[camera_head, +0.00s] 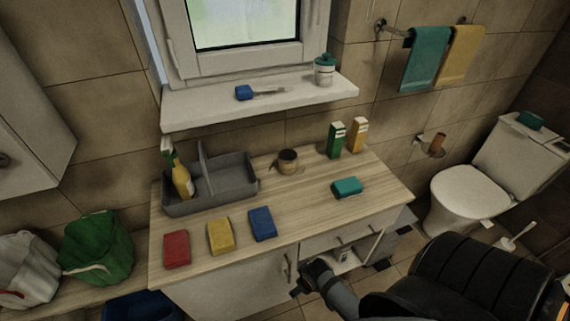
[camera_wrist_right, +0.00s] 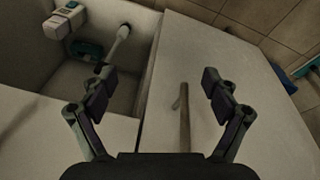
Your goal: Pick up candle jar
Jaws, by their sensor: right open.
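A small round jar with a dark top and pale band (camera_head: 288,161), which looks like the candle jar, stands upright near the back of the wooden counter, right of the grey caddy. My right gripper (camera_head: 307,278) is low in front of the cabinet, below the counter edge and well away from the jar. It is open and empty. In the right wrist view its fingers (camera_wrist_right: 157,78) are spread before a pale cabinet front with a bar handle (camera_wrist_right: 184,115). The jar does not show in that view. My left gripper is not in view.
A grey caddy (camera_head: 233,188) with a yellow bottle stands on the counter (camera_head: 315,205). Red (camera_head: 176,249), yellow (camera_head: 221,237) and blue (camera_head: 262,224) sponges lie at its front. Green (camera_head: 336,140) and yellow (camera_head: 358,134) cartons stand behind a teal sponge (camera_head: 347,187).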

